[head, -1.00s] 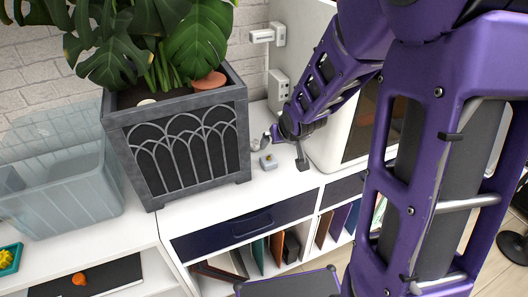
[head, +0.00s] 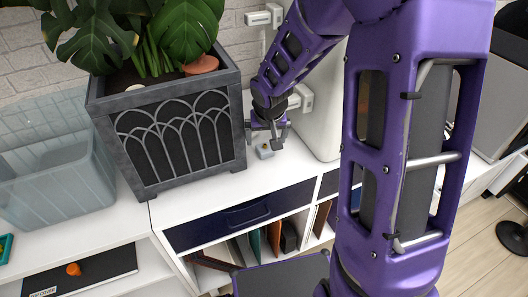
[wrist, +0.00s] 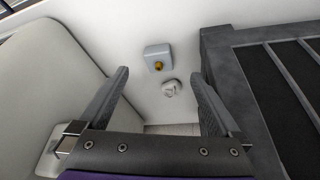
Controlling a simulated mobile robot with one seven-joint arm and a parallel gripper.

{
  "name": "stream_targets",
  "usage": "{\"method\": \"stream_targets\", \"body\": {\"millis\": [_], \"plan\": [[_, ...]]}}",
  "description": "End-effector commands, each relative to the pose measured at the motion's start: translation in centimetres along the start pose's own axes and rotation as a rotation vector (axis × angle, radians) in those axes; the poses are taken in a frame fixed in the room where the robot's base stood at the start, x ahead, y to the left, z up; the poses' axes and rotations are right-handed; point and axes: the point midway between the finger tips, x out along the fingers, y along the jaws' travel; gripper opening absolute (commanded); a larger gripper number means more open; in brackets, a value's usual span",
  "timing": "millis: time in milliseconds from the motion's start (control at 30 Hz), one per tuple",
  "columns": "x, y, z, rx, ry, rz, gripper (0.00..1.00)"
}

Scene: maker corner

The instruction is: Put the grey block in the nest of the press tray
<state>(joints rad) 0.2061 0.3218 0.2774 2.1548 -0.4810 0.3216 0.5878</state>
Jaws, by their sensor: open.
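The grey block (head: 264,151), a small light-grey block with a brass-coloured knob on it, lies on the white cabinet top right of the planter. In the wrist view the block (wrist: 151,52) is ahead of the fingertips and apart from them. My gripper (head: 268,138) is just behind and above the block in the head view. In the wrist view my gripper (wrist: 159,74) is open, with nothing between its fingers. I cannot make out a press tray or its nest in either view.
A large dark planter (head: 178,146) stands close left of the gripper. A pale rounded appliance (head: 321,120) stands at its right. A small white object (wrist: 171,88) lies beside the block.

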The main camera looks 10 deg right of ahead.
Motion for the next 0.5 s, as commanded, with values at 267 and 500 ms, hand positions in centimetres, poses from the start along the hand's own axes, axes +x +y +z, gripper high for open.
{"method": "stream_targets", "body": {"millis": [267,500], "plan": [[2.2,0.0,-0.3,0.001,0.001,0.0,1.0],[5.7,-0.1,-1.1,-0.001,-0.001,0.0,1.0]]}}
